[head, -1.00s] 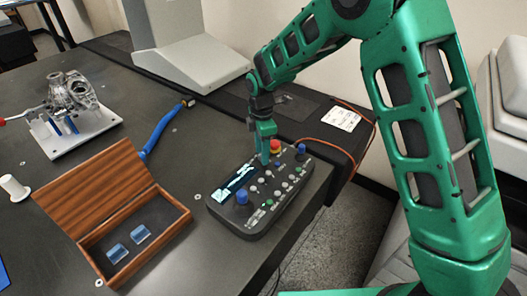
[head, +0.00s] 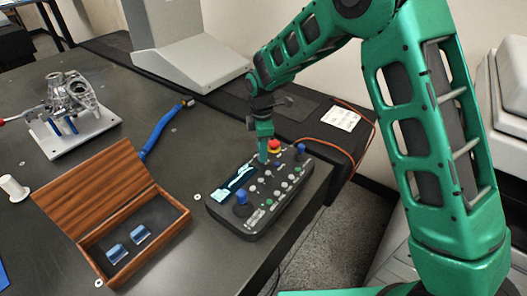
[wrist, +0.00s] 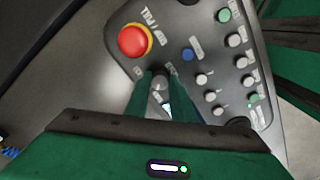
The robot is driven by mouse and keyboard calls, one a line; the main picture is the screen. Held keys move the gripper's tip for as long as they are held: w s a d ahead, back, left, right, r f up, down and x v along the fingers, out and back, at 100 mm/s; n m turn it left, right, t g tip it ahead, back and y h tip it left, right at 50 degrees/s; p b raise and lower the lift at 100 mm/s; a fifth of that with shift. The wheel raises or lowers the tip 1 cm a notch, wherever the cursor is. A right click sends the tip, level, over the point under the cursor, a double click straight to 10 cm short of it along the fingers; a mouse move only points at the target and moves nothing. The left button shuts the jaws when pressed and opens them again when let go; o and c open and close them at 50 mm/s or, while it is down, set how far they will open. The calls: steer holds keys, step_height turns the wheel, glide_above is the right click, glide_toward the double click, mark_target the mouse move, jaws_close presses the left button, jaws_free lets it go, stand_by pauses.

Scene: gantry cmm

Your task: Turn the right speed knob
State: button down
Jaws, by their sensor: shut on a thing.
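The grey control box (head: 236,229) lies on the dark table, with a lit display (head: 234,183), buttons and knobs on top. My gripper (head: 263,158) points down at its far part, beside the red mushroom button (head: 274,147). In the wrist view the two green fingers (wrist: 161,88) are shut on a small dark knob (wrist: 160,71), close to the red button (wrist: 135,41). The fingers hide much of the knob, and its label cannot be read. In the head view the knob is hidden behind the fingertips.
Two blue-topped knobs (head: 241,197) stand at opposite ends of the box. An open wooden case (head: 168,226) with blue pieces lies to the left. A blue-handled tool (head: 160,132) and a metal part on a plate (head: 80,135) lie farther back. An orange cable runs behind the box.

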steer(key=m, duration=0.4)
steer(key=shift+a, duration=0.15)
steer(key=m, duration=1)
steer(key=shift+r+m, duration=0.1)
steer(key=shift+m, duration=1.9)
steer(key=shift+w, duration=0.1)
steer(key=c, duration=1.5)
jaws_free()
steer(key=shift+c, duration=0.2)
step_height(320, 180, up, 11)
steer(key=shift+f, duration=0.2)
